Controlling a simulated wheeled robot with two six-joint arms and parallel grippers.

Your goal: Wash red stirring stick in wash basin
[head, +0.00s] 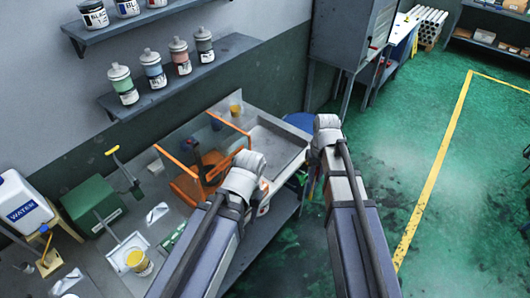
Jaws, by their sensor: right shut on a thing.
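The wash basin (283,143) is a grey, shallow sink at the right end of the grey bench in the head view. My right gripper (305,176) is low beside the basin's right side, mostly hidden by its own wrist. It is shut on a thin thing that I take to be the red stirring stick. Small red, green and yellow bits show there, too small to tell apart. My left arm reaches over the bench in front of the basin. Its fingers are hidden behind its wrist, so their opening does not show.
An orange-framed clear panel (188,186) stands left of the basin. A green box (92,205), a white water container (20,204) and a yellow pot (138,262) are further left. Green floor on the right is open.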

